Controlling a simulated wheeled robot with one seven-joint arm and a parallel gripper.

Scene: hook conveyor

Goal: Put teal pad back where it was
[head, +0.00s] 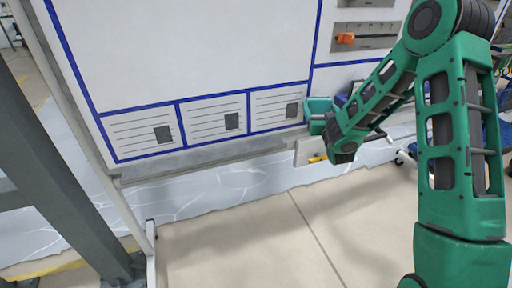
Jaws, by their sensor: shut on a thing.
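The teal pad (318,106) is a small block-like thing in the middle right of the head view, in front of the lower right part of the whiteboard. My gripper (321,125) is at the end of my green arm and shut on the pad. The fingers are small and partly hidden, so their exact grip is hard to see. The pad is close to the board's grey lower ledge (200,156); whether it touches the ledge or board cannot be told.
The whiteboard (190,50) has blue lines and several printed panels along its bottom. An orange slider (346,38) sits on a grey strip at upper right. A dark post (45,150) stands at left. Blue items and wheels show behind my arm. The floor (250,240) in front is clear.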

